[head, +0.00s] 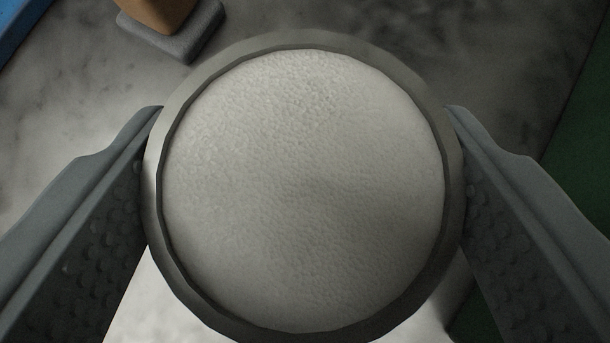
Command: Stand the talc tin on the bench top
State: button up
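The talc tin (305,39) fills the middle of the head view, seen from above. It has a round grey rim around a pale, grainy white top surface. My gripper (305,110) has one grey finger on each side of the tin, and both fingers meet its outer wall. The gripper is shut on the tin. The tin's lower wall and base are hidden beneath its rim, so I cannot tell whether it touches the surface below.
A mottled grey surface (75,110) lies below and around the tin. At the upper left, a brown block (158,10) sits on a grey pad (190,40). A blue edge (15,25) shows in the top left corner. A dark green area (585,140) lies at the right.

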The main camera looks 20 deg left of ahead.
aim_at(304, 193)
jog(key=shift+f, duration=1.95)
jog(key=shift+f, duration=0.15)
jog(key=o, duration=1.1)
jog(key=v, duration=1.2)
